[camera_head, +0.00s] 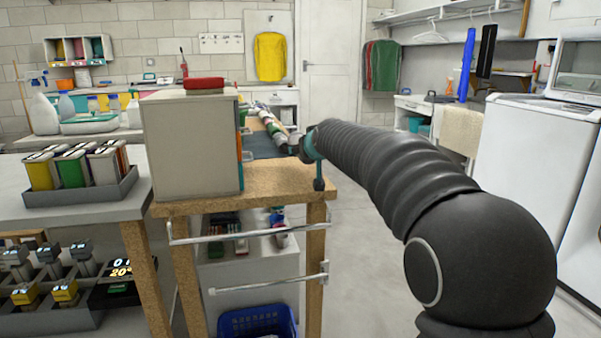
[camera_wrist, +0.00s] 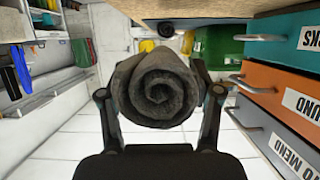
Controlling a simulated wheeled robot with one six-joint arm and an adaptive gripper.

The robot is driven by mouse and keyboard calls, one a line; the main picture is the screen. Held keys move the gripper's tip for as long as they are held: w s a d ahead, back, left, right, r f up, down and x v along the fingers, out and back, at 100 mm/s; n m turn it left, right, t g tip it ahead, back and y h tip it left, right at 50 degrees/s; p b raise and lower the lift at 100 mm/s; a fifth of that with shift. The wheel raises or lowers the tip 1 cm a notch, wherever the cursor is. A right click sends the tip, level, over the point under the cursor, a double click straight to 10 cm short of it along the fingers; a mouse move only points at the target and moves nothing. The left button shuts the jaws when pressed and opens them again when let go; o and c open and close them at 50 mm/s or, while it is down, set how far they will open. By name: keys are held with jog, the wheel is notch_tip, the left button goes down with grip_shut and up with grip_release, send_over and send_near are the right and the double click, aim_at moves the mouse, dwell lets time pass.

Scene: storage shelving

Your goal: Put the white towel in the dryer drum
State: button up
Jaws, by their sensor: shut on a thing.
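In the wrist view my gripper (camera_wrist: 160,93) is shut on a rolled dark grey towel (camera_wrist: 158,88), its spiral end facing the camera and a finger on each side. It looks grey, not white. A cream cloth (camera_head: 460,131) hangs at the right. A white machine (camera_head: 528,150) with a raised lid stands at the right edge. I cannot tell whether it is the dryer; no drum opening shows.
A grey cabinet (camera_head: 191,147) stands on the wooden bench (camera_head: 275,184) beside my arm. In the wrist view, labelled drawers, one orange (camera_wrist: 270,82), lie close on the right, with a green bin (camera_wrist: 212,48) beyond. Open floor (camera_head: 363,230) lies right of the bench.

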aim_at(302, 181)
jog(key=shift+s+a+f, duration=0.5)
jog(key=shift+s+f, duration=0.1)
jog(key=shift+s, duration=0.2)
jog(key=shift+f, duration=1.95)
jog(key=shift+f+b, duration=0.1)
jog(key=shift+b, duration=0.25)
jog(key=o, duration=1.3)
jog(key=shift+s, duration=0.1)
jog(key=b+v, duration=0.1)
jog(key=v, duration=1.1)
